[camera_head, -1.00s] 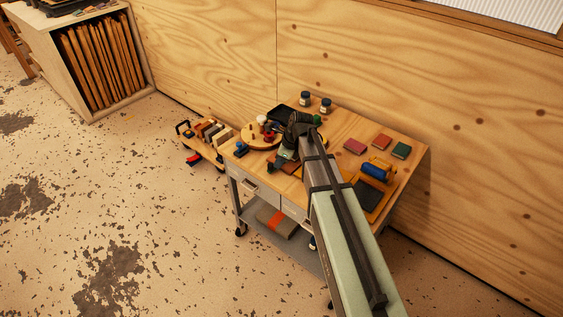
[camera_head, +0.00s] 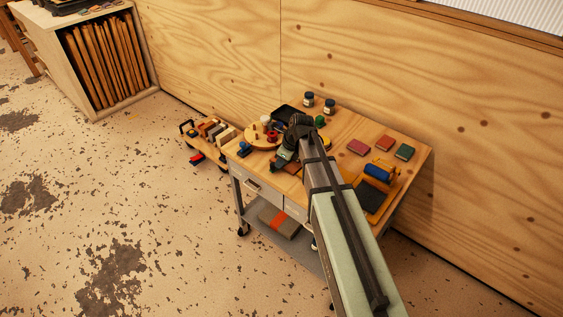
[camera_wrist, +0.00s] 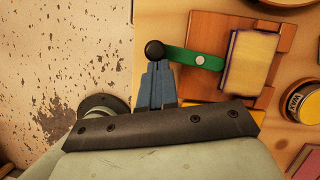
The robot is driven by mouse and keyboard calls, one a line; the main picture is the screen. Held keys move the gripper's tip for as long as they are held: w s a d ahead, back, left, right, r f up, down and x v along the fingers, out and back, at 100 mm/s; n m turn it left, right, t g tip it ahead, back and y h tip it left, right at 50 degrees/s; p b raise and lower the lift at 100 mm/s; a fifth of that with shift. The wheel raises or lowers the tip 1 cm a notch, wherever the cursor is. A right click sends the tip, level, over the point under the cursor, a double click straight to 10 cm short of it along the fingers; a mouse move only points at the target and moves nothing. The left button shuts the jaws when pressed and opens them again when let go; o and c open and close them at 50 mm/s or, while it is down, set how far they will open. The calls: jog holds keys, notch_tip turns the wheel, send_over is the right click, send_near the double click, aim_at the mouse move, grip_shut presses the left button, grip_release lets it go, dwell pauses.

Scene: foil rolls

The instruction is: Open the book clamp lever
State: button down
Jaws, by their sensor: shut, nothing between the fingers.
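The clamp lever (camera_wrist: 195,57) is a green bar with a white pivot and a black ball knob (camera_wrist: 154,49) at its left end. In the wrist view it points left from a book (camera_wrist: 249,62) with purple-edged, pale yellow sides, which stands on a reddish-brown wooden clamp base (camera_wrist: 284,48). My gripper (camera_wrist: 156,68) is shut and empty, its blue-grey fingertips just below the knob; I cannot tell whether they touch it. In the head view my gripper (camera_head: 280,162) is at the front edge of the bench, and my arm hides most of the clamp.
A wax tin (camera_wrist: 304,105) lies right of the clamp. The wheeled bench (camera_head: 340,135) also holds a round board (camera_head: 249,138), two jars, small coloured books and a blue roll (camera_head: 377,172). A low cart (camera_head: 207,136) stands to its left.

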jog(key=shift+w+a+m+t+h, duration=0.2)
jog(key=shift+a+m, duration=0.1)
jog(key=shift+m, duration=0.35)
jog(key=shift+w+a+m+t+h, duration=0.1)
jog(key=shift+a+m+t, duration=0.15)
jog(key=shift+m, duration=0.4)
jog(key=shift+w+a, duration=1)
jog(key=shift+w, duration=0.15)
jog(key=shift+w+a, duration=0.3)
jog(key=shift+w, duration=1.35)
jog(key=shift+a+f, duration=0.15)
jog(key=s, duration=0.1)
jog(key=s+r, duration=0.1)
jog(key=s, duration=0.2)
jog(key=shift+s+r, duration=0.3)
jog(key=shift+s, duration=0.1)
notch_tip(320, 180, up, 8)
jog(key=s, duration=0.3)
jog(key=shift+a+r, duration=0.25)
jog(key=shift+a, duration=0.2)
